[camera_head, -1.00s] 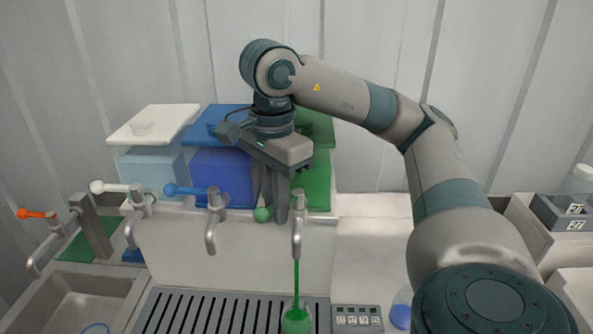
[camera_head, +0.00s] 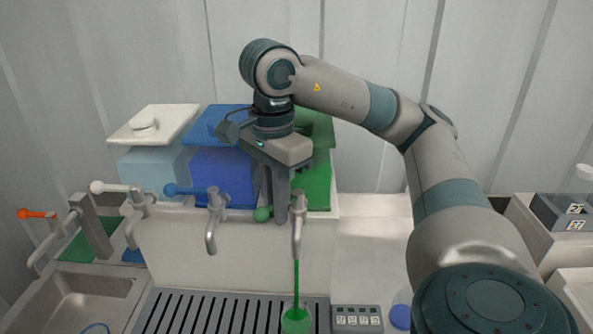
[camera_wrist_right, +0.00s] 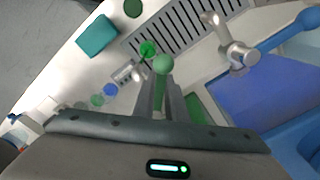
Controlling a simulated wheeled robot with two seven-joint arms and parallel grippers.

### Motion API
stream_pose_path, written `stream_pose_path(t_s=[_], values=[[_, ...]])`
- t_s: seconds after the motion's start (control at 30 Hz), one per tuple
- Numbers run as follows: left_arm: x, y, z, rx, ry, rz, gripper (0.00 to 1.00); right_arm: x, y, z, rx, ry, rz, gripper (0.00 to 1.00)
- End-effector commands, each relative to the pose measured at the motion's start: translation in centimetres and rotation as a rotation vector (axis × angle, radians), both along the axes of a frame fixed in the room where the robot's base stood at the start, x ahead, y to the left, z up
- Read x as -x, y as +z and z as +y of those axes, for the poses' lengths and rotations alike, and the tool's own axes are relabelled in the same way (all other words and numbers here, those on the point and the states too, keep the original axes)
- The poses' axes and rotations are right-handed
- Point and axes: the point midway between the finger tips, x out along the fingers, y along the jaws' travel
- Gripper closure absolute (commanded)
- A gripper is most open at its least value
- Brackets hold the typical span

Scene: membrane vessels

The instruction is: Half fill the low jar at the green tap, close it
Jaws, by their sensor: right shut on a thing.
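The green tap (camera_head: 298,222) pours a green stream into a clear jar (camera_head: 296,320) below its spout on the drip grate. The jar holds green liquid; its lower part is cut off by the frame edge. The jar also shows in the wrist view (camera_wrist_right: 148,48). My right gripper (camera_head: 280,212) is at the tap's green-knobbed lever (camera_head: 262,214), shut on it; the knob (camera_wrist_right: 163,64) sticks out past the fingertips in the wrist view. My left gripper is not in view.
Blue (camera_head: 172,190), white (camera_head: 100,187) and orange (camera_head: 30,214) taps stand to the left, above the grate (camera_head: 205,312) and a sink (camera_head: 75,300). A small panel (camera_head: 358,318) sits right of the grate. Colored tanks stand behind.

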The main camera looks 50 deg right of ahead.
Motion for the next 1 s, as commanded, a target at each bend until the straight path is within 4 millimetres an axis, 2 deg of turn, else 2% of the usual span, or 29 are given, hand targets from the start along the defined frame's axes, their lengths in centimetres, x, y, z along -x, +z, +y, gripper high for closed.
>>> stream_pose_path(t_s=[0.17,0.5,0.87,1.0], values=[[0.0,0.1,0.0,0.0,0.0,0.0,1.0,-0.1,0.0,0.0,0.0,-0.018,0.0,1.0],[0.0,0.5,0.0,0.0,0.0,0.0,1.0,-1.4,0.0,-0.4,0.0,-0.27,0.001,1.0],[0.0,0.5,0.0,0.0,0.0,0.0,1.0,-1.5,0.0,-0.4,0.001,-0.297,0.0,1.0],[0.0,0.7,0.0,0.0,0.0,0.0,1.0,-1.9,0.0,-0.7,0.001,-0.387,0.001,1.0]])
